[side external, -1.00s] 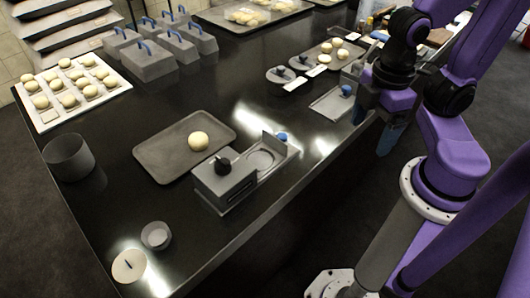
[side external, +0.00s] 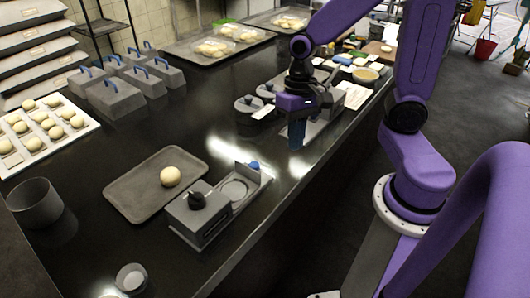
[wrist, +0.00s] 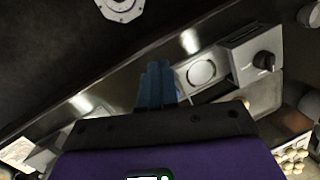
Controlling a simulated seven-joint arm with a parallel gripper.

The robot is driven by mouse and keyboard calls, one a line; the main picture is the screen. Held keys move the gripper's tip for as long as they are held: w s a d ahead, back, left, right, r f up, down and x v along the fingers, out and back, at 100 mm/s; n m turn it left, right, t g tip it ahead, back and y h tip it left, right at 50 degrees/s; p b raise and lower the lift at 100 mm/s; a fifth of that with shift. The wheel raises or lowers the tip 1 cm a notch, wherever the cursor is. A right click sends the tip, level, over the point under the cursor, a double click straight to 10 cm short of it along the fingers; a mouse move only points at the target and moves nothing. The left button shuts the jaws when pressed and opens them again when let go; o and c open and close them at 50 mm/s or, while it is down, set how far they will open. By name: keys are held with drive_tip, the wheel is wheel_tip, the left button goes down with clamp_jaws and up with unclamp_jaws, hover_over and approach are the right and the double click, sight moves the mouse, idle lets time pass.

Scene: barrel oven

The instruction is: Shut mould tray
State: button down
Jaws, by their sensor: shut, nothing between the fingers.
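The mould tray (side external: 241,190) is pulled out of its grey box (side external: 203,222), showing a round recess and a blue knob (side external: 253,165) at its outer end. The box has a black knob on top. In the wrist view, the tray (wrist: 202,73) and box (wrist: 252,54) lie right of my fingertips; the blue knob is not clear there. My gripper (side external: 296,136) is shut and empty, pointing down beyond the tray's outer end, apart from it. Its blue fingers (wrist: 157,84) are together in the wrist view.
A grey tray with a dough ball (side external: 170,176) lies beside the box. A second flat grey unit is partly hidden behind my gripper. A cup (side external: 35,204) and small bowl (side external: 130,278) are at left. The counter's front edge runs close by.

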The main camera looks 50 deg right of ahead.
drive_tip(key=w+d+f+m+t+y, duration=0.2)
drive_tip(key=w+d+f+m, duration=0.3)
drive_tip(key=w+d+m, duration=0.9)
drive_tip(key=s+a+f+m, duration=0.1)
drive_tip(key=a+f, duration=0.1)
drive_tip(key=f, duration=0.1)
drive_tip(key=s+a+f+m, duration=0.1)
drive_tip(key=a+f, duration=0.1)
drive_tip(key=f, duration=0.1)
drive_tip(key=s+a+f, duration=0.1)
drive_tip(key=a+f, duration=0.1)
drive_tip(key=f, duration=0.1)
drive_tip(key=shift+f+m, duration=0.2)
drive_tip(key=shift+m, duration=0.2)
drive_tip(key=shift+w+a+r, duration=0.1)
drive_tip(key=shift+w+a, duration=0.05)
drive_tip(key=shift+a, duration=0.45)
drive_tip(key=shift+w+a+r, duration=0.1)
drive_tip(key=shift+w+a, duration=0.05)
drive_tip(key=shift+a, duration=0.4)
drive_tip(key=shift+w+a, duration=0.15)
drive_tip(key=shift+a, duration=0.5)
hover_over(238, 193)
